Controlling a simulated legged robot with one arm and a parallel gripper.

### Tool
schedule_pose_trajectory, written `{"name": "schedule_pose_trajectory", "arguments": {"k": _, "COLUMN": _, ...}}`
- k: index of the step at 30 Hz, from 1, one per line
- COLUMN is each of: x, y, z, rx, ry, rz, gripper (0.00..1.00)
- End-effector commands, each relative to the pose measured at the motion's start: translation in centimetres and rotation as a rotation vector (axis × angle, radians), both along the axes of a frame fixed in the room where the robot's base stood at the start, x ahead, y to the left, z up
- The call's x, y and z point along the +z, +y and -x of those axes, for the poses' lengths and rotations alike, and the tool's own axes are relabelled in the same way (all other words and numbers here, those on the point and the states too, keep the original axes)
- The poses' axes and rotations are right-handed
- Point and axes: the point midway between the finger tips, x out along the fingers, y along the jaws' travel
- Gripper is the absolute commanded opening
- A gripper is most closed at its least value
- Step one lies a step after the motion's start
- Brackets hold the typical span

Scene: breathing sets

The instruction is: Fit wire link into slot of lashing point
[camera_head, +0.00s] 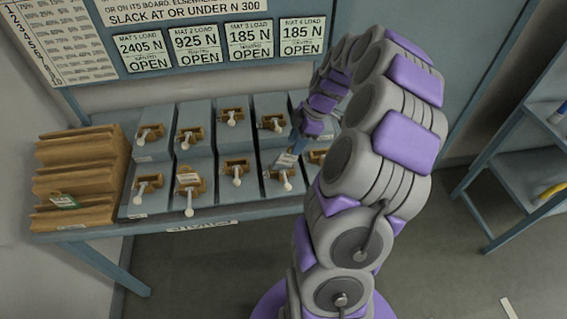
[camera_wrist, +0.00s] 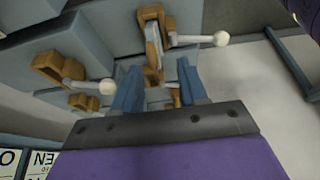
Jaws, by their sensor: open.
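Several brown lashing points with white-knobbed levers stand in two rows on blue-grey blocks in the head view; one at the front (camera_head: 234,170) is left of my gripper. My gripper (camera_head: 297,138) is over the right part of the rows, partly hidden by my arm. In the wrist view my gripper (camera_wrist: 158,88) is open, its two blue fingers apart. A brown lashing point (camera_wrist: 152,17) lies just beyond the fingertips, with a grey-white piece in its slot. I cannot tell whether that piece is the wire link. A pale tag (camera_head: 287,159) shows below my gripper.
A stepped brown wooden rack (camera_head: 82,175) with a green tag stands at the left end of the bench (camera_head: 90,236). Load signs (camera_head: 196,45) hang behind. A blue-grey shelf (camera_head: 515,165) stands at the right, with open floor between.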

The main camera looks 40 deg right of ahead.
Motion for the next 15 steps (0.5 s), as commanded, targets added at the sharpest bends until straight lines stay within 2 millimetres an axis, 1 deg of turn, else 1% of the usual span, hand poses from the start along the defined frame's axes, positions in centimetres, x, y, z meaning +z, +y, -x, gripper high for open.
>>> {"name": "schedule_pose_trajectory", "arguments": {"k": 1, "x": -1.0, "y": 0.2, "z": -0.1, "rx": 0.001, "ry": 0.003, "rz": -0.003, "gripper": 0.43}}
{"name": "schedule_pose_trajectory", "arguments": {"k": 3, "x": -1.9, "y": 0.2, "z": -0.3, "rx": 0.000, "ry": 0.000, "rz": -0.004, "gripper": 0.43}}
{"name": "schedule_pose_trajectory", "arguments": {"k": 6, "x": -2.6, "y": 0.4, "z": -0.5, "rx": -0.001, "ry": -0.001, "rz": -0.004, "gripper": 0.43}}
{"name": "schedule_pose_trajectory", "arguments": {"k": 11, "x": -3.1, "y": 0.6, "z": -0.7, "rx": -0.001, "ry": 0.000, "rz": -0.003, "gripper": 0.43}}
{"name": "schedule_pose_trajectory", "arguments": {"k": 15, "x": -4.2, "y": 1.4, "z": -1.2, "rx": 0.000, "ry": 0.002, "rz": -0.003, "gripper": 0.43}}
